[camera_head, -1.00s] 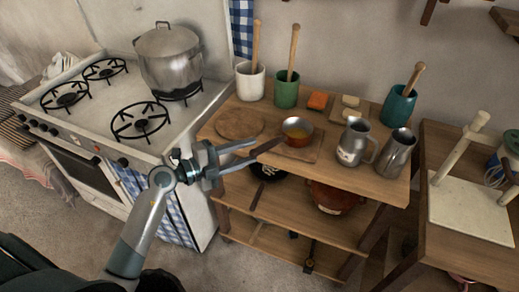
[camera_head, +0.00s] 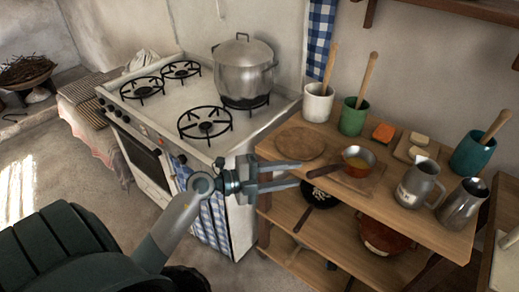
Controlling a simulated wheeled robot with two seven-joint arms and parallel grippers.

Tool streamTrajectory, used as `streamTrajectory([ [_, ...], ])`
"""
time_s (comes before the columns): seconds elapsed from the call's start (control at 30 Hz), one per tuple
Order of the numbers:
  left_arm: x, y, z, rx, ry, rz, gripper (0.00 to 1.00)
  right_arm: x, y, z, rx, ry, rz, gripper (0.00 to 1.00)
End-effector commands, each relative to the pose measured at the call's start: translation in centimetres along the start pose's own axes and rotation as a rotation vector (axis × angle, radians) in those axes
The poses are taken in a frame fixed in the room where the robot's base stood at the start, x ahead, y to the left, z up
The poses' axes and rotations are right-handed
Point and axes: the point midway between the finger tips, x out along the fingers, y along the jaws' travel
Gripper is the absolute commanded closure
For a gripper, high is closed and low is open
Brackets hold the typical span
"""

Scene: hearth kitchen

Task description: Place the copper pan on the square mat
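My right gripper is out of view.
A round wooden board (camera_head: 300,143) lies left of the pan. Behind are a white crock (camera_head: 318,103), a green crock (camera_head: 353,117) and an orange block (camera_head: 384,132). Metal jugs (camera_head: 419,183) stand to the right. The stove (camera_head: 158,113) with a large pot (camera_head: 243,72) is at left.

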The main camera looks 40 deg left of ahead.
Motion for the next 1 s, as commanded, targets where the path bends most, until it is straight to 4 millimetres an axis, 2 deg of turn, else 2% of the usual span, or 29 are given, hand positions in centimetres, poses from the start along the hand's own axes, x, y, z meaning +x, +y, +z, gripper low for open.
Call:
streamTrajectory([
  [0.17,0.1,0.1,0.0,-0.006,0.001,-0.002,0.63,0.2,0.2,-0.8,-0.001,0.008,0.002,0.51],
  [0.33,0.6,1.6,0.3,-0.070,0.009,-0.029,0.63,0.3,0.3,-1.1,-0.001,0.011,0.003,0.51],
  [0.47,1.4,4.2,1.1,-0.187,0.008,-0.076,0.63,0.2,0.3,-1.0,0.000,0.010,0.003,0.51],
  [0.57,2.1,7.7,2.2,-0.321,-0.017,-0.122,0.63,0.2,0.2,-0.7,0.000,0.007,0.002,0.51],
  [0.67,2.6,13.1,3.8,-0.495,-0.087,-0.166,0.63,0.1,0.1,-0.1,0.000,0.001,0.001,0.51],
  [0.77,2.4,20.1,5.3,-0.674,-0.203,-0.186,0.63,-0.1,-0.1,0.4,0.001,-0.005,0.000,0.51],
  [0.8,2.1,23.3,5.7,-0.746,-0.258,-0.184,0.63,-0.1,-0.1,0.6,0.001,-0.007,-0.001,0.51],
  [0.87,1.3,28.4,6.0,-0.844,-0.347,-0.169,0.63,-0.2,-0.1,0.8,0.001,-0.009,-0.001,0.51],
  [0.9,0.7,31.7,6.0,-0.904,-0.407,-0.153,0.63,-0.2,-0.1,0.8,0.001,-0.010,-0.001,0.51],
  [0.97,-0.5,36.6,5.7,-0.985,-0.496,-0.121,0.63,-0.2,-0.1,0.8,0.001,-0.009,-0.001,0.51],
  [1.0,-1.4,39.8,5.2,-1.035,-0.554,-0.095,0.63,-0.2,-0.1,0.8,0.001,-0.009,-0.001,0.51],
])
